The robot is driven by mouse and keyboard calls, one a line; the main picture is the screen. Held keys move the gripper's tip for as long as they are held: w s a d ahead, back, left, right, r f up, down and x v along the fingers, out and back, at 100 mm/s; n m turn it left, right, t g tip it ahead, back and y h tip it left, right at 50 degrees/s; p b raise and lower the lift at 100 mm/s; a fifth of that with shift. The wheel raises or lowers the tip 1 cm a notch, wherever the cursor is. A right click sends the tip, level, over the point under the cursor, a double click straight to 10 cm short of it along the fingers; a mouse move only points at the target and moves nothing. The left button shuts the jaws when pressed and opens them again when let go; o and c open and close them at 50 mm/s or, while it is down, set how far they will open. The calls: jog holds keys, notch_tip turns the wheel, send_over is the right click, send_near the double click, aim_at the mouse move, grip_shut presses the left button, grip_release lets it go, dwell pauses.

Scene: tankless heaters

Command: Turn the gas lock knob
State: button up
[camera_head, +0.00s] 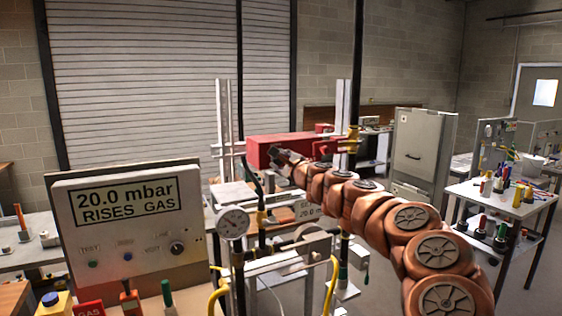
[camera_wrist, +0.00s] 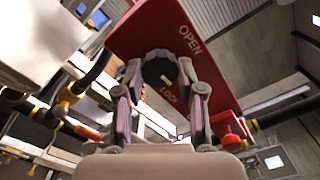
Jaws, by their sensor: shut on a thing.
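The gas lock knob (camera_wrist: 159,69) is a dark round knob on a red plate (camera_wrist: 215,70) marked OPEN and LOCK in the wrist view. My gripper (camera_wrist: 158,75) has one finger on each side of the knob and is shut on it. The LOCK lettering shows between the fingers, and OPEN shows up and right of the knob. In the head view, my gripper (camera_head: 284,160) reaches the front of the red box (camera_head: 262,147). The knob is hidden there behind my gripper.
A grey panel (camera_head: 130,255) reading 20.0 mbar RISES GAS stands at the left, with a round gauge (camera_head: 233,222) beside it. Dark pipes with yellow fittings (camera_head: 352,140) flank the red box. A white table (camera_head: 500,200) with tools stands at the right.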

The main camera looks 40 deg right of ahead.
jog(key=o, duration=1.1)
jog(key=shift+o, duration=0.2)
jog(key=v, duration=1.2)
jog(key=shift+a, duration=0.1)
